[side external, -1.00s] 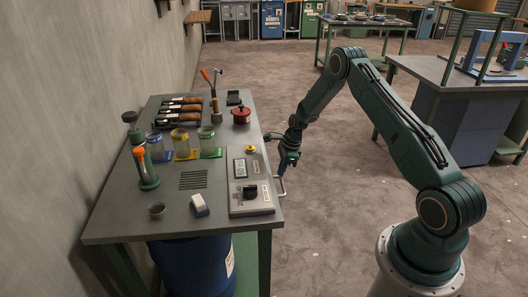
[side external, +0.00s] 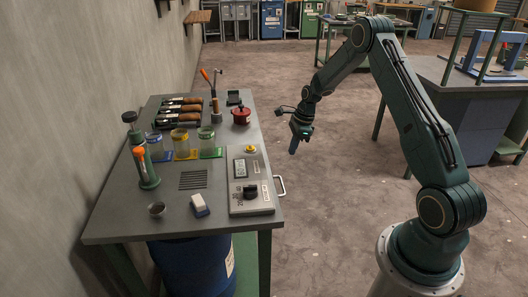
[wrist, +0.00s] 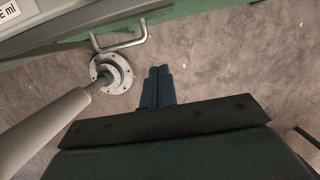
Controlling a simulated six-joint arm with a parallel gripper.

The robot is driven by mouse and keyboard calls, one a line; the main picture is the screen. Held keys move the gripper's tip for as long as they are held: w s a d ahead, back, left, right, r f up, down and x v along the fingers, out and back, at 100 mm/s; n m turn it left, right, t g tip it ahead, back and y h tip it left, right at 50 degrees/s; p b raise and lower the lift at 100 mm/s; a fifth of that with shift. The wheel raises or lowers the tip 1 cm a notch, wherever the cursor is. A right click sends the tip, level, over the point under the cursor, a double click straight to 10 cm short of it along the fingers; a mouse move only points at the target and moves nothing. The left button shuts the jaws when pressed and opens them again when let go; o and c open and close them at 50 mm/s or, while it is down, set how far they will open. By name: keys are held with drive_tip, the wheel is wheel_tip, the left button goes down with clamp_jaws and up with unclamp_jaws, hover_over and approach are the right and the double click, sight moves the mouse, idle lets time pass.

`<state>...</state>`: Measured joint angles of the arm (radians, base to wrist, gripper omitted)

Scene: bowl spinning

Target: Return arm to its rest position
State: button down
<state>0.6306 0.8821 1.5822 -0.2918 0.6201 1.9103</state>
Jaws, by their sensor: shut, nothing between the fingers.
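My gripper (side external: 293,150) hangs in the air to the right of the workbench (side external: 120,228), pointing down, with nothing held. In the wrist view its two blue fingers (wrist: 157,86) are together over bare floor. A bent metal handle (side external: 280,186) sticks out from the bench's right edge, below and left of the gripper and apart from it. The handle also shows in the wrist view (wrist: 120,45), at upper left of the fingers.
A control box (side external: 250,205) sits at the bench's right edge. The floor (side external: 330,220) between bench and my base is clear. Another bench (side external: 455,120) is at the right.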

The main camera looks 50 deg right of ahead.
drive_tip(key=shift+r, duration=0.1)
drive_tip(key=s+a+r+n+t+h, duration=0.1)
drive_tip(key=s+a+r+n, duration=0.3)
drive_tip(key=a+r+n, duration=0.55)
drive_tip(key=s+a+r+n+h, duration=0.1)
drive_tip(key=s+a+r+n, duration=0.35)
drive_tip(key=r, duration=0.95)
drive_tip(key=s+a+r+n+t, duration=0.1)
drive_tip(key=s+a+r+n, duration=0.1)
drive_tip(key=s+a+n, duration=0.4)
drive_tip(key=s+a+r+n+t, duration=0.1)
drive_tip(key=s+a+r+n, duration=0.2)
drive_tip(key=s, duration=1.1)
drive_tip(key=shift+a+r+n+t, duration=0.3)
drive_tip(key=shift+a+n, duration=1.1)
drive_tip(key=shift+n, duration=0.6)
